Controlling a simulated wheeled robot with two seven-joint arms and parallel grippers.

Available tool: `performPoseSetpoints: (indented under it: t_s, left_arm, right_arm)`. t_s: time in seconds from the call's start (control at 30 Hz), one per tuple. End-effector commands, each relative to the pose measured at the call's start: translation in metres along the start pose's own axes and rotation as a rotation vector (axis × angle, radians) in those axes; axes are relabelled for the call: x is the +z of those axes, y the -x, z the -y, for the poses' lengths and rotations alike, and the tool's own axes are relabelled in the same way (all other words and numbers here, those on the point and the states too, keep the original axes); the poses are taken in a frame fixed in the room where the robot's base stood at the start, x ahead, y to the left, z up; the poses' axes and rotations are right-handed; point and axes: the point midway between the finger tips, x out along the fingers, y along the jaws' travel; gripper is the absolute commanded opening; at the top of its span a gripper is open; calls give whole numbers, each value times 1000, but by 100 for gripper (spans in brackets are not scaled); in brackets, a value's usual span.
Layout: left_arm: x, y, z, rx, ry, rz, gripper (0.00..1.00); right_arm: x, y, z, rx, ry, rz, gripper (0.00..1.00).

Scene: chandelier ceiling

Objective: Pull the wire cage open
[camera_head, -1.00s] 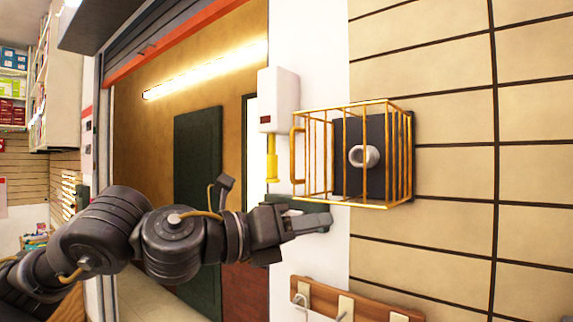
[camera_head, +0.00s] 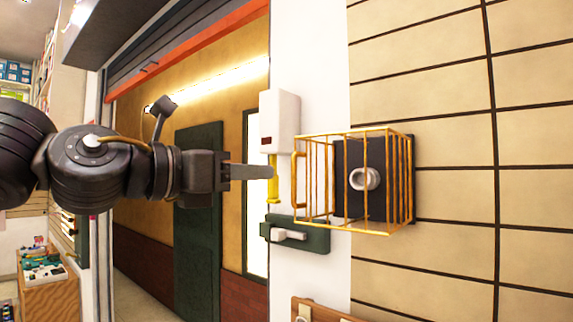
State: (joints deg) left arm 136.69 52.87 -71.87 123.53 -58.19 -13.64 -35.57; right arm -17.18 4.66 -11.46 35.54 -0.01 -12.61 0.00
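The yellow wire cage (camera_head: 340,135) sits on the wall around a dark plate with a pale round knob (camera_head: 365,179). The cage's wires reach back to the plate, and it looks closed. A looped handle (camera_head: 294,180) is on its left side. My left gripper (camera_head: 268,172) is to the left of the handle, at about its height, fingers pointing right. Its tip overlaps the yellow post in the picture and appears short of the handle. The fingers show edge-on, so the gap between them cannot be seen. My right gripper is not in view.
A white box (camera_head: 280,122) with a yellow post (camera_head: 272,188) hangs just left of the cage. A dark green box (camera_head: 318,240) with a pale lever is below it. A wooden hook rail (camera_head: 325,312) is lower down. The tiled wall right of the cage is clear.

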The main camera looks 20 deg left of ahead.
Motion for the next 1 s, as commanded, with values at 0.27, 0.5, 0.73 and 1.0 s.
performPoseSetpoints:
  t_s: [0.27, 0.5, 0.73, 1.0]
  left_arm:
    - [4, -51, 0, 0, 2, -3, 31]
    - [2, -72, 0, 0, 1, 0, 31]
    - [0, -74, 0, 1, 1, 1, 31]
    - [0, -74, 0, 0, 1, 1, 6]
  right_arm:
    - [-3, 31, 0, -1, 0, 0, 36]
    - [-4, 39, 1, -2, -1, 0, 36]
    - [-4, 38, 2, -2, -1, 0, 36]
    - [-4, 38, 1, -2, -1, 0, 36]
